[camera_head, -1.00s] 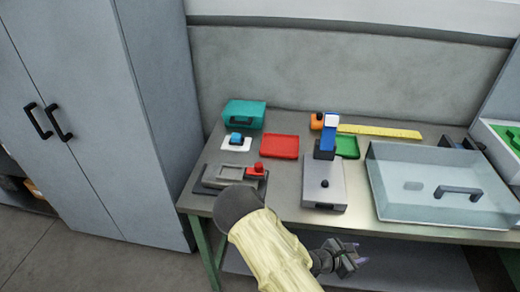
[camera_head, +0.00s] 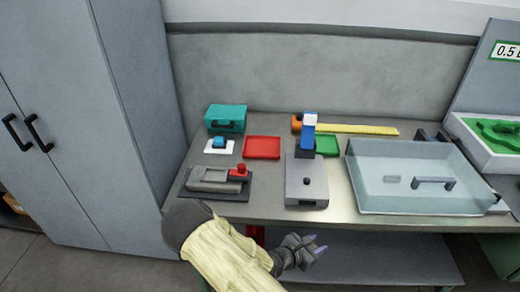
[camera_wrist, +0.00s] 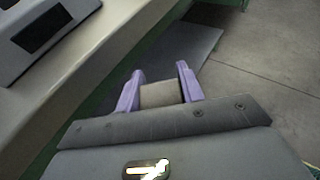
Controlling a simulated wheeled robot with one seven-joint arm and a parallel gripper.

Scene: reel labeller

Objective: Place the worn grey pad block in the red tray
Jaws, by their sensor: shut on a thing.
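The red tray (camera_head: 262,147) lies flat on the bench, left of centre, and looks empty. My gripper (camera_head: 314,249) is in front of the bench and below its top, apart from the tray. In the wrist view, the two purple fingers of my gripper (camera_wrist: 160,88) are shut on a grey-beige block, the worn grey pad block (camera_wrist: 160,95). Its wear is too small to tell. The block cannot be made out in the head view.
A teal box (camera_head: 225,118) and a blue piece on a white square stand left of the tray. A grey device with a red knob (camera_head: 238,170) is in front. A grey stamp-like unit (camera_head: 305,180), green tray (camera_head: 327,145) and clear cover (camera_head: 415,180) are to the right.

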